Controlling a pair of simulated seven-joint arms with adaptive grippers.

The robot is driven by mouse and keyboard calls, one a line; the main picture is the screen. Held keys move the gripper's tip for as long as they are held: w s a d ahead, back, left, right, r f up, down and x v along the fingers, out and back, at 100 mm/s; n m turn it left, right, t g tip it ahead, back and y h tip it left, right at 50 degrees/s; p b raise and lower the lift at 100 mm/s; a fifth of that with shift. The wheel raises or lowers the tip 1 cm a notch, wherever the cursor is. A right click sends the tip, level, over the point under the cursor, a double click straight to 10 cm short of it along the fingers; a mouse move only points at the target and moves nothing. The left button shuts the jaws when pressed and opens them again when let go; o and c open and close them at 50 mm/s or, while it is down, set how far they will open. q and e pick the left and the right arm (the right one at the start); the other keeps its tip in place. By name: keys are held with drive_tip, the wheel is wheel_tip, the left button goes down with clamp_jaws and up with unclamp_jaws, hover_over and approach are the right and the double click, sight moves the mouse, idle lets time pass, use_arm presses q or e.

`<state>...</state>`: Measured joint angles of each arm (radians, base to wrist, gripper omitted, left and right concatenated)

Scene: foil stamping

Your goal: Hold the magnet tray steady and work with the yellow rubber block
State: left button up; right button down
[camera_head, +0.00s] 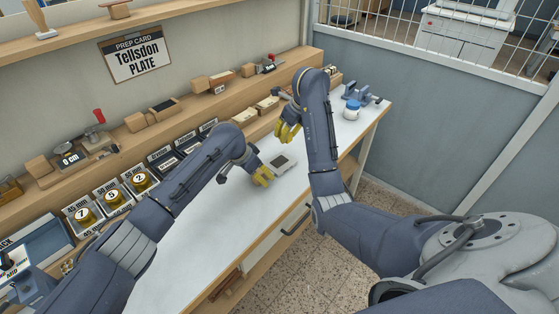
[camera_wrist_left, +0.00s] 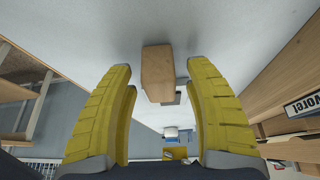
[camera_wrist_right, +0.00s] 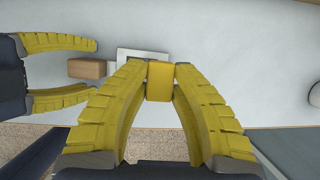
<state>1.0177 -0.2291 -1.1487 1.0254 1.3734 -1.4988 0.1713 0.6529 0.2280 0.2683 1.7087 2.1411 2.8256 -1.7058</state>
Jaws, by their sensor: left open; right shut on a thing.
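The magnet tray (camera_head: 283,162) is a small grey square on the white bench; its pale rim shows in the right wrist view (camera_wrist_right: 122,58). A wooden block (camera_wrist_right: 86,68), which looks like its handle, sticks out on the tray's left there. My left gripper (camera_head: 261,176) is open, its fingers on either side of the wooden block (camera_wrist_left: 157,72) with gaps. My right gripper (camera_head: 286,131) is shut on the yellow rubber block (camera_wrist_right: 160,82), which overlaps the tray's right part in the right wrist view. Whether the yellow block touches the tray I cannot tell.
A wooden shelf with blocks and labelled bins (camera_head: 161,160) runs along the back of the bench. The bench front is clear.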

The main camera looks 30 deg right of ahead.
use_arm(q)
drive_tip(key=v, duration=1.2)
drive_tip(key=shift+f, duration=0.1)
drive_tip(key=x, duration=1.2)
drive_tip(key=shift+r, duration=0.2)
idle(0.4)
